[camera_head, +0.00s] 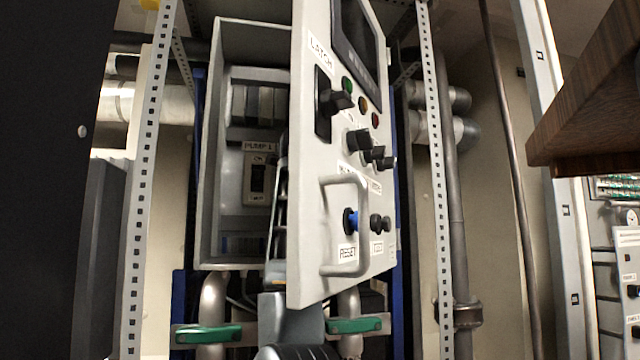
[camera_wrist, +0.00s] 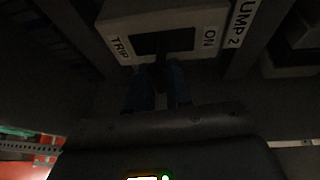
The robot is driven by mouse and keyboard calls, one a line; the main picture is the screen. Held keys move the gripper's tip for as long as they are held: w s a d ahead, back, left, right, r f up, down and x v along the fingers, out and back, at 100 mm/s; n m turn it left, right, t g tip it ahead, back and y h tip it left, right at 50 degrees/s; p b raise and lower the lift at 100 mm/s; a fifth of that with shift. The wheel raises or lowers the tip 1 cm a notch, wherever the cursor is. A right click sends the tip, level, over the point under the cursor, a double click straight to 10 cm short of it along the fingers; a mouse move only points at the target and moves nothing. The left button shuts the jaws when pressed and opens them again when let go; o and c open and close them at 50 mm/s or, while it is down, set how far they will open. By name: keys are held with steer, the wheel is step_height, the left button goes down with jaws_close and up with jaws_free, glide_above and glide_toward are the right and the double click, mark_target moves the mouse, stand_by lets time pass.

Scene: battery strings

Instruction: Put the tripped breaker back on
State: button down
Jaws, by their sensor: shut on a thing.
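In the wrist view a pale breaker (camera_wrist: 205,17) carries the words TRIP at its left and ON at its right. A PUMP 2 label (camera_wrist: 240,22) is beside it. My gripper (camera_wrist: 159,88) has its two bluish fingers closed around the dark breaker lever (camera_wrist: 158,72), which stands out from the dark slot. The lever appears near the middle of the slot; its exact position is hard to tell in the dark. In the head view the open door hides my gripper and this breaker.
In the head view the grey cabinet (camera_head: 208,190) holds a PUMP 1 breaker (camera_head: 257,183). Its open door (camera_head: 312,200) has knobs, buttons and a handle (camera_head: 330,268), and stands close to my arm. Green-handled valves (camera_head: 208,334) are below. A wooden board (camera_head: 590,95) juts in at right.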

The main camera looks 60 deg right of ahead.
steer(key=shift+r+y, duration=0.3)
steer(key=shift+y, duration=0.3)
steer(key=shift+n, duration=0.3)
steer(key=c, duration=1.1)
jaws_free()
steer(key=shift+g, duration=0.3)
steer(key=b+v, duration=0.2)
steer(key=v, duration=0.5)
steer(key=shift+a, duration=0.35)
steer(key=shift+s+r, duration=0.1)
